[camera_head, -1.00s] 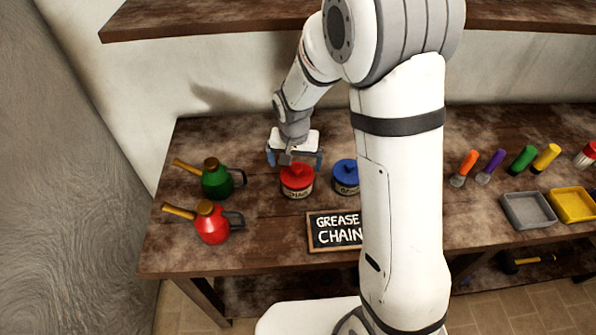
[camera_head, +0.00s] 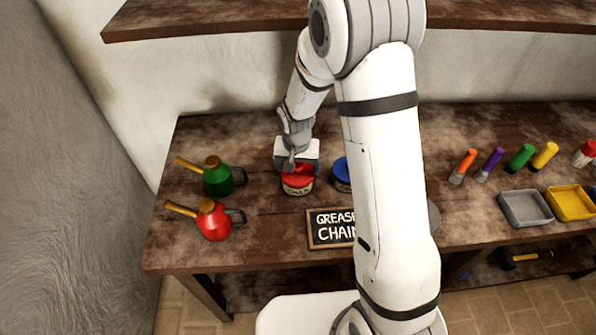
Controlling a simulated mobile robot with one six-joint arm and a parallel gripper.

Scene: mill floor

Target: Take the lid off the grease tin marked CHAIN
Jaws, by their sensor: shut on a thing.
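The grease tin marked CHAIN (camera_head: 297,190) stands upright on the bench, left of centre, with a pale label on its front. Its red lid (camera_head: 296,181) sits on top of it. My gripper (camera_head: 297,168) is directly above the tin and shut on the lid's knob, which the fingers partly hide. I see no clear gap between lid and tin. A blue-lidded tin (camera_head: 341,174) stands just to the right, partly hidden by my arm. A black sign (camera_head: 330,229) reading GREASE CHAIN is in front of the tins.
A green oil can (camera_head: 217,178) and a red oil can (camera_head: 213,221) stand to the left. Orange, purple, green and yellow handled tools, a grey tray (camera_head: 525,208) and a yellow tray (camera_head: 571,203) are at the right. A shelf (camera_head: 200,20) runs above. Bare bench lies behind the oil cans.

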